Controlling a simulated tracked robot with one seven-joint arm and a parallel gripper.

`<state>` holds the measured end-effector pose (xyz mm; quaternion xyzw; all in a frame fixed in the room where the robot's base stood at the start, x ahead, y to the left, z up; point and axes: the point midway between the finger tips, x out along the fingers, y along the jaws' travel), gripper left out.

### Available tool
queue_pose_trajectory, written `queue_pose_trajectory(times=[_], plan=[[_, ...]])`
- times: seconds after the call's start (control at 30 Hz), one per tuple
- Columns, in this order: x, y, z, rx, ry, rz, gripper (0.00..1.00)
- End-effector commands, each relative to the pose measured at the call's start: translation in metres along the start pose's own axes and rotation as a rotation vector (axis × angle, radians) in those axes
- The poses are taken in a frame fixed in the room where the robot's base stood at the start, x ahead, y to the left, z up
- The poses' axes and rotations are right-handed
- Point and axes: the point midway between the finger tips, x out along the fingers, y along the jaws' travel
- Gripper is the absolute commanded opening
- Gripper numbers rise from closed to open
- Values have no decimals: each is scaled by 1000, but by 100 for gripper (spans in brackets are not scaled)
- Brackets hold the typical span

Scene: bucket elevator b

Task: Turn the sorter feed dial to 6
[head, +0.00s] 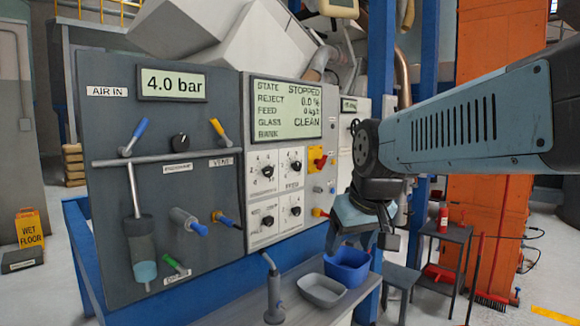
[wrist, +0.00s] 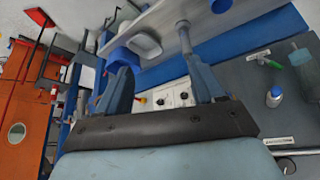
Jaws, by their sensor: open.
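The sorter panel (head: 250,205) is a pale plate in the head view with several black dials. They are an upper left dial (head: 267,171), an upper right dial (head: 296,165), a lower left dial (head: 268,221) and a lower right dial (head: 296,211). Their labels are too small to read, so I cannot tell which one is the feed dial. The display (head: 286,108) above reads STOPPED, with a FEED line. My gripper (head: 372,238) is open and empty, right of the dials and apart from them. In the wrist view two dials (wrist: 184,97) show between my open fingers (wrist: 160,88).
A grey panel (head: 110,220) with valves and levers stands at the left. A red button on a yellow plate (head: 317,158) is right of the dials. A blue bin (head: 347,281) and a grey tray (head: 299,291) sit on the shelf below. A small table (head: 452,236) stands at the right.

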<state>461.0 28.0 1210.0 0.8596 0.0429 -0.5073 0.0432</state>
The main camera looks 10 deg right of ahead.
Motion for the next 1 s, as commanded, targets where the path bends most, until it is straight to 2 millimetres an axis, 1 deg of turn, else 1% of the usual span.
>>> queue_pose_trajectory(times=[0.03,0.07,0.1,0.27,0.3,0.37,0.5,0.57,0.7,0.77,0.8,0.87,0.9,1.0], plan=[[5,-1,-22,-22,-1,-10,68],[8,-3,-34,-39,2,-18,68],[12,-5,-50,-63,7,-30,68],[31,-10,-114,-148,35,-86,68],[37,-10,-129,-169,44,-101,68],[45,-10,-153,-196,62,-126,68],[67,-5,-206,-254,111,-188,68],[76,-2,-228,-275,138,-215,68],[96,13,-278,-313,213,-278,68],[104,21,-299,-325,253,-303,68],[108,28,-312,-331,280,-319,68],[115,40,-333,-338,325,-342,68],[119,49,-346,-341,356,-355,68],[126,74,-376,-344,440,-383,68]])
